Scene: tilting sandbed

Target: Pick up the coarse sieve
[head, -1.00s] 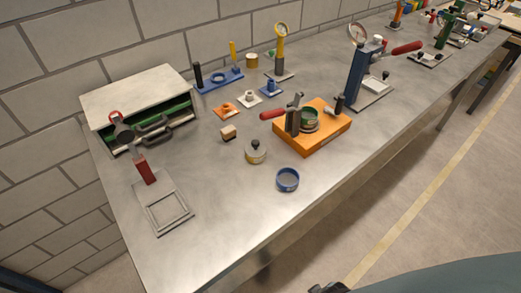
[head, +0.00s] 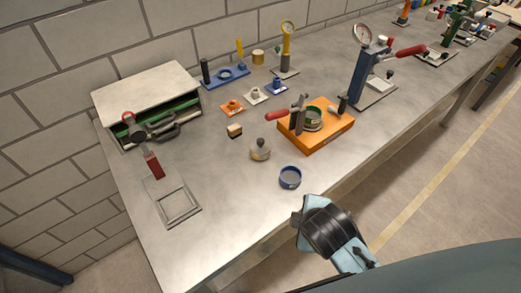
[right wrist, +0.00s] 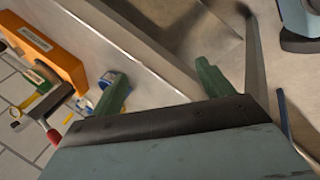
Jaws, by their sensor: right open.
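A round blue-rimmed sieve (head: 290,177) lies on the metal table near its front edge. A green round sieve (head: 313,119) sits in the clamp fixture on the orange block (head: 320,137). I cannot tell from the pictures which of them is the coarse one. My right gripper (right wrist: 162,85) is open and empty, with two green fingers spread. In the head view my right wrist is off the front edge, below and right of the blue sieve. In the right wrist view a blue round piece (right wrist: 113,79) shows partly behind the left finger. My left gripper is not in view.
A lidded pot (head: 260,150) and a small block (head: 234,131) stand left of the blue sieve. A grey frame (head: 178,206) with a red handle lies at the left. A tall blue press (head: 360,78) stands behind.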

